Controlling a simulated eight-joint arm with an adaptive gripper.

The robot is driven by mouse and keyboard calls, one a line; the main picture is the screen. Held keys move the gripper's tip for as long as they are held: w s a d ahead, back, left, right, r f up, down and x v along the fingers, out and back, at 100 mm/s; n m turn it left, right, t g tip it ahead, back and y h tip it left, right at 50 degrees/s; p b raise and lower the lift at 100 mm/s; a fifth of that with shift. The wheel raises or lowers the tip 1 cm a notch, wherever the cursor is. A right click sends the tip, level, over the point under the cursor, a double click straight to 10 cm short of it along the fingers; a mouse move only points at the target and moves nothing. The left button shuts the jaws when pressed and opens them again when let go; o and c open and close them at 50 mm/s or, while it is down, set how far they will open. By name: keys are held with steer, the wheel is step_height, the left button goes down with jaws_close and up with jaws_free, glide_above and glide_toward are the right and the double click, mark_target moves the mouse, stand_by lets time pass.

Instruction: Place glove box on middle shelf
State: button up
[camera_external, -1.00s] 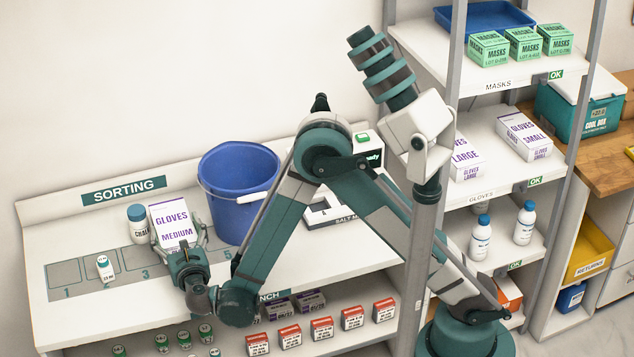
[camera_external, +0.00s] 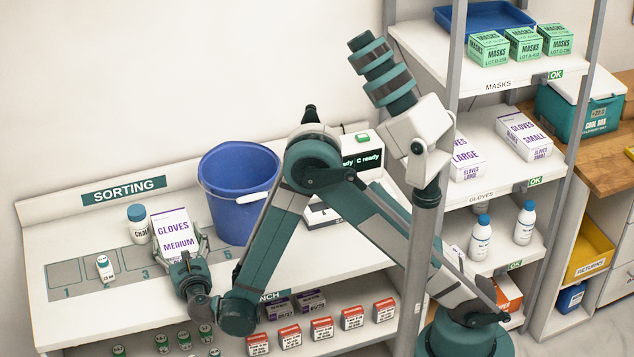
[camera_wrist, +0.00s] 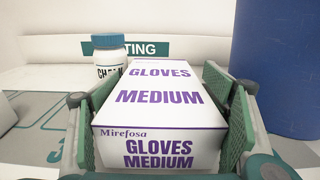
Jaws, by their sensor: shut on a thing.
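The glove box (camera_external: 173,232), white with purple "GLOVES MEDIUM" lettering, stands at the sorting bench. My gripper (camera_external: 180,250) is shut on it. In the wrist view the glove box (camera_wrist: 160,112) sits between the two green finger pads of my gripper (camera_wrist: 165,120). I cannot tell whether the box touches the bench. The middle shelf (camera_external: 480,190), labelled GLOVES, is on the rack at the right. It bears a large glove box (camera_external: 466,160) at left, partly hidden by my arm, and a small glove box (camera_external: 523,135) at right, with a gap between them.
A blue bucket (camera_external: 232,190) stands right of the held box, and a chalk bottle (camera_external: 139,222) stands close at its left. A small white bottle (camera_external: 104,268) is on the numbered mat. Mask boxes (camera_external: 525,42) fill part of the top shelf; bottles (camera_external: 481,238) stand below the glove shelf.

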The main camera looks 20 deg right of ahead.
steer(key=o, duration=1.3)
steer(key=shift+f, duration=0.1)
steer(key=shift+r, duration=0.2)
steer(key=s+p, duration=0.1)
steer(key=s, duration=1.1)
steer(key=shift+f+p, duration=0.1)
steer(key=shift+p, duration=0.3)
steer(key=shift+c, duration=0.4)
